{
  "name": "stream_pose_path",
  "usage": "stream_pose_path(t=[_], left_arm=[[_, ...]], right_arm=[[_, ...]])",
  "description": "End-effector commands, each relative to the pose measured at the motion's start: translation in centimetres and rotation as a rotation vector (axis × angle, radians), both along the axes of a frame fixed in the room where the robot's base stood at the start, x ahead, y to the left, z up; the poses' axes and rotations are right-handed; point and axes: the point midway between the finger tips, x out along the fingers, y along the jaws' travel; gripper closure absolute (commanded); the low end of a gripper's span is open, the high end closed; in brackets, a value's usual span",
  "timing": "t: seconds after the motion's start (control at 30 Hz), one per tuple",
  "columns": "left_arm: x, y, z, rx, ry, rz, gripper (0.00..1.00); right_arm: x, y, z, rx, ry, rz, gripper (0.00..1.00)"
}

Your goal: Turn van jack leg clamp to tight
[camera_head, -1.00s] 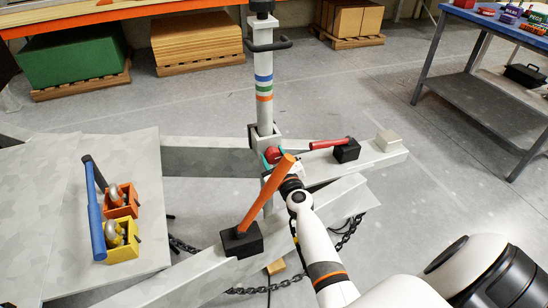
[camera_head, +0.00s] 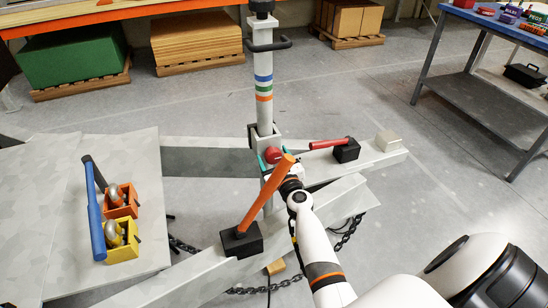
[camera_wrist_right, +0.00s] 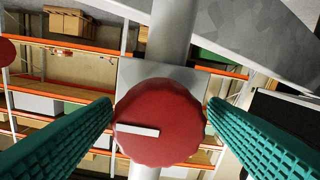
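The jack leg clamp is a round red knob (camera_head: 274,153) on the collar of the upright jack leg (camera_head: 263,105), which has blue, green and orange bands. In the right wrist view the knob (camera_wrist_right: 160,122) fills the middle, with a white bar mark on its face lying nearly level, left of centre. My right gripper (camera_wrist_right: 160,108) has its teal fingers apart, one on each side of the knob; I cannot tell whether they touch it. In the head view, the orange lever hides part of this gripper. My left gripper is not in view.
The orange lever (camera_head: 266,192) on a black block rises close to my right wrist. A red-handled lever (camera_head: 330,144) sits on the beam to the right. At left, a blue-handled bar (camera_head: 95,225) and yellow box (camera_head: 122,240) lie on the panel. Chains hang below the beams.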

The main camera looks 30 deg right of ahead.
Motion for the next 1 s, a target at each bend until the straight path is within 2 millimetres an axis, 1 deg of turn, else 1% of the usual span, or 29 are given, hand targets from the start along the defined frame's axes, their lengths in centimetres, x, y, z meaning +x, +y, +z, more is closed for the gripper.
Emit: stream_pose_path(t=[0.23,0.37,0.47,0.57,0.7,0.8,0.9,1.0], left_arm=[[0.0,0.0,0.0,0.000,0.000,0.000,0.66],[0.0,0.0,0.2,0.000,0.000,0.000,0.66],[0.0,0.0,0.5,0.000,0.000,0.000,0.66],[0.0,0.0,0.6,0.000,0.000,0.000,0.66],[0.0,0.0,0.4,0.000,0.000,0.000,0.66],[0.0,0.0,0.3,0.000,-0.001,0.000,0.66],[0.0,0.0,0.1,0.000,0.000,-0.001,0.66],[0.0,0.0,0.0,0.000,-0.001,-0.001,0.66]], right_arm=[[-0.1,0.0,0.1,-0.002,-0.002,-0.001,0.32],[-1.1,0.3,0.1,-0.002,-0.001,-0.001,0.32],[-2.9,0.7,0.1,-0.002,0.000,-0.001,0.32],[-5.1,1.2,0.1,-0.001,0.001,-0.001,0.32],[-8.0,1.9,-0.1,-0.002,0.001,-0.001,0.32],[-9.6,2.3,0.0,-0.002,0.000,0.000,0.32],[-10.8,2.6,-0.1,-0.002,0.000,0.000,0.32],[-11.4,2.8,0.0,-0.001,-0.001,0.000,0.32]])
